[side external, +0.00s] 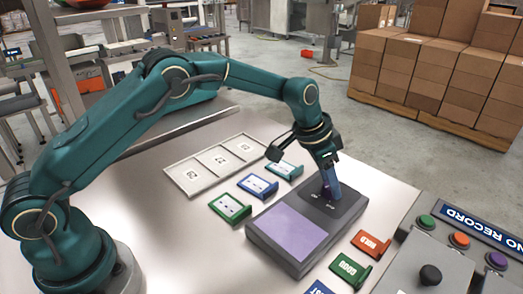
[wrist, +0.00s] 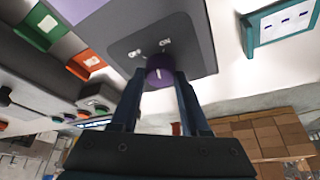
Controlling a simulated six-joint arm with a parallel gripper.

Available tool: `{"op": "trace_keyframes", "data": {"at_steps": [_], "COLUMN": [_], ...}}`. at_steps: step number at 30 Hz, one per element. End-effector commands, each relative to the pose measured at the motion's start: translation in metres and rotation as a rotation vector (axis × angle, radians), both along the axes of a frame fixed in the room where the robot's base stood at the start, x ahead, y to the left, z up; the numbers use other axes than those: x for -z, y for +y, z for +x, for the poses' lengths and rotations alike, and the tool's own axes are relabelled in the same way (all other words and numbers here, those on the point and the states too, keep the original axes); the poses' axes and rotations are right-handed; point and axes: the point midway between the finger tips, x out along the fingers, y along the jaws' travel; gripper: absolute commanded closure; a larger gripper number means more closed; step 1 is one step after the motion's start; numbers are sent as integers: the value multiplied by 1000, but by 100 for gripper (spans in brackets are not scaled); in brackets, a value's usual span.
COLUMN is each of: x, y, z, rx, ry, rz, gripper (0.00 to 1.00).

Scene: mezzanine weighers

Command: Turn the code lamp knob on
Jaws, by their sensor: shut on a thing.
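The code lamp is a dark grey box (side external: 345,207) with a lilac panel (side external: 290,230), standing on the steel table. Its knob (wrist: 160,68) is round and purple and sits on a darker plate (wrist: 185,40), with an ON label and a second small label beside it. A pale mark shows on the knob, but I cannot tell which label it points to. My gripper (side external: 329,188) comes down over the knob from above and is shut on it, one finger on each side. In the side view the fingers mostly hide the knob.
A pale three-slot tray (side external: 187,187) and several blue and green card holders (side external: 230,207) lie left of the lamp. Orange (side external: 371,244) and green (side external: 350,270) holders lie to its right. A grey button console (side external: 425,262) stands at front right.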

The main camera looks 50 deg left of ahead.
Motion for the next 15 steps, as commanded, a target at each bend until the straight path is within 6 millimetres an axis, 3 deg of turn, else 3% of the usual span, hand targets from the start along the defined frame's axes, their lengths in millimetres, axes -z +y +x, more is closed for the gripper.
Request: {"op": "trace_keyframes", "data": {"at_steps": [9,15], "x": [0,0], "y": [2,2], "z": [1,1], "rx": [245,297], "ry": [1,0], "rz": [-1,-1], "gripper": [100,100]}}
